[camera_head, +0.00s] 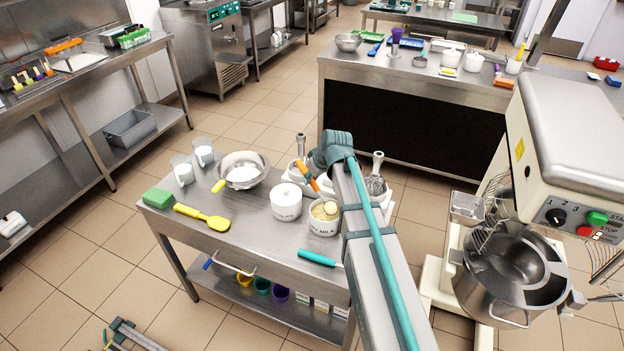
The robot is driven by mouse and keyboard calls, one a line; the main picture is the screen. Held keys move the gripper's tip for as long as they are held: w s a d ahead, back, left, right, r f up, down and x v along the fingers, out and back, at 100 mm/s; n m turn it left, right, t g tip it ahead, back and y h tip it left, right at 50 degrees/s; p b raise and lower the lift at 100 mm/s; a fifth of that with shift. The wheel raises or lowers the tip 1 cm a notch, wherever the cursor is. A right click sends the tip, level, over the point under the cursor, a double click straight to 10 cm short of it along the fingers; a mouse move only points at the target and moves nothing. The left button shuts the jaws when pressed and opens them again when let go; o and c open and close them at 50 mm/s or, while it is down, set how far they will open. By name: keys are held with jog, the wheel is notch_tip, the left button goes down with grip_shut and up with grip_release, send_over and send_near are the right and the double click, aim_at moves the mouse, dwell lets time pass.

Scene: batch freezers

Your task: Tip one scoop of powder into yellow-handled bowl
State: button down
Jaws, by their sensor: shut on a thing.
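The yellow-handled bowl (260,161) is a steel bowl at the back of the steel table, its yellow handle pointing to the front left. White powder lies in it. A white labelled tub (324,228) stands open to its right at the table's front, with pale powder inside. An orange-handled scoop (309,178) slants down toward this tub; a pale, rounded load shows at its lower end, at the tub's mouth. My gripper (321,178) is at the scoop's handle, shut on it, right of the bowl. Its fingers are largely hidden by my arm.
A lidded white tub (286,205) stands between bowl and open tub. A yellow spatula (205,217), green sponge (158,198), two glasses (204,153) and a teal-handled tool (319,258) lie around. Whisks (376,180) stand behind my arm; a mixer (560,150) stands right.

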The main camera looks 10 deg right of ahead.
aim_at(305, 169)
jog(key=shift+w+a+r+p, duration=0.15)
jog(key=shift+r+p, duration=0.15)
jog(key=shift+r, duration=0.3)
jog(key=shift+w+r+p, duration=0.1)
jog(key=shift+r+p, duration=0.2)
jog(key=shift+r, duration=0.25)
jog(key=g+p, duration=0.1)
jog(key=p, duration=0.1)
jog(key=w+g+h+p, duration=0.1)
jog(key=p, duration=0.2)
jog(key=shift+w+a+r+g, duration=0.15)
jog(key=shift+w+a+g, duration=0.15)
jog(key=shift+a, duration=0.1)
jog(key=shift+w+a+g+h+p, duration=0.15)
jog(key=shift+w+g+h+p, duration=0.2)
jog(key=shift+p, duration=0.3)
jog(key=shift+s, duration=0.1)
